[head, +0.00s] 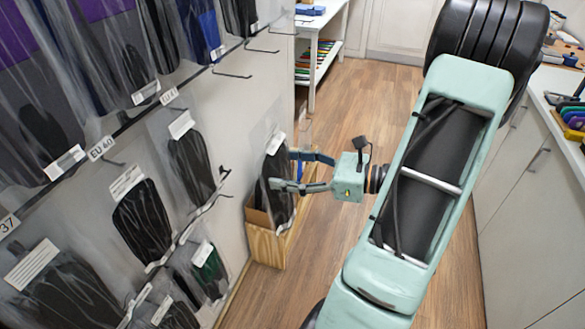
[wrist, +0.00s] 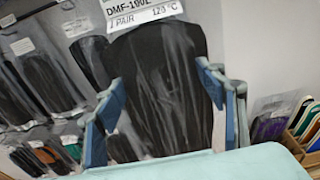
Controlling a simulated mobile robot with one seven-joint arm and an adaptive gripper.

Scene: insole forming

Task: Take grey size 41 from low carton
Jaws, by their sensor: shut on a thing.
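My gripper (head: 281,170) is shut on a bagged pair of dark grey or black insoles (head: 277,190), held upright above the low carton (head: 266,246). In the wrist view the same bag (wrist: 165,90) stands between my fingers (wrist: 160,100). Its white label (wrist: 145,14) reads "1 PAIR" and "120 °C"; I cannot read a size. The carton is a light wood-coloured box on the floor beside the wall rack. In the wrist view a carton (wrist: 312,148) with several coloured packs shows at the right. The held bag hides part of the carton's inside in the head view.
The wall rack (head: 101,148) at left carries bagged insoles on hooks that stick out, with size tags. A white shelf table (head: 318,28) stands at the back. A counter with cabinets (head: 525,180) is at right. The wooden floor (head: 375,88) between is clear.

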